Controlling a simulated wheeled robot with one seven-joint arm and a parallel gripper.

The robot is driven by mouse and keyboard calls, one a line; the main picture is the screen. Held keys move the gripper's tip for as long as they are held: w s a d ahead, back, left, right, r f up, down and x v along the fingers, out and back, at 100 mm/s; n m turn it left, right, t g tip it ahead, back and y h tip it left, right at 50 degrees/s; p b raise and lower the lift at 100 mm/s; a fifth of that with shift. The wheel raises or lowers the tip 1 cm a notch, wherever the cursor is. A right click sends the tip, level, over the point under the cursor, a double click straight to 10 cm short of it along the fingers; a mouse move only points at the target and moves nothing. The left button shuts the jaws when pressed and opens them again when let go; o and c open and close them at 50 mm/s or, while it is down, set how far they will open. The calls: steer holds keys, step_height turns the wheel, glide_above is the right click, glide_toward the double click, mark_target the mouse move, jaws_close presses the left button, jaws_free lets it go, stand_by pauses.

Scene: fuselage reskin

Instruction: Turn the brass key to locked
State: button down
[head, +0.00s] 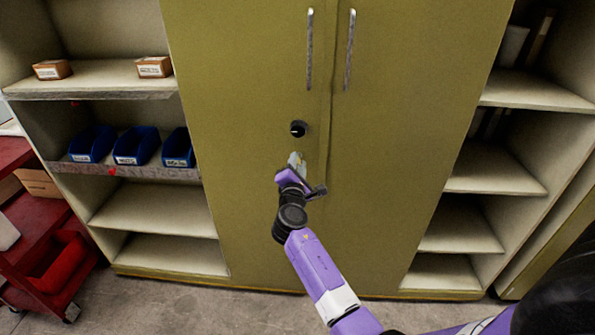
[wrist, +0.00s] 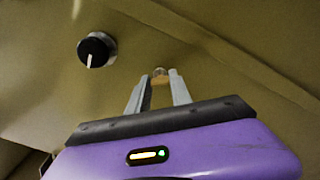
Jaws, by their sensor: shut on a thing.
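The brass key (wrist: 160,78) shows between my fingertips in the wrist view, small and close to the cabinet door. My gripper (wrist: 160,88) is shut on it, with one pale finger on each side. In the head view my gripper (head: 297,161) is at the left cabinet door (head: 235,90), near the seam and below a round black knob (head: 298,129). The key is hidden or too small to make out there. I cannot tell the key's turn angle or any lock marking.
The knob (wrist: 96,50) has a white pointer line and sits up and left of my fingers in the wrist view. Two vertical handles (head: 310,50) (head: 349,50) are higher on the doors. Open shelves flank the cabinet; blue bins (head: 137,145) stand left.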

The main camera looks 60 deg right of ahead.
steer(key=shift+f+m+b, duration=0.1)
steer(key=shift+m+b, duration=2.9)
steer(key=shift+m, duration=0.7)
steer(key=c, duration=1.2)
jaws_free()
steer(key=shift+o, duration=0.2)
steer(key=v, duration=0.7)
steer(key=shift+s+a, duration=0.2)
steer(key=shift+a, duration=0.1)
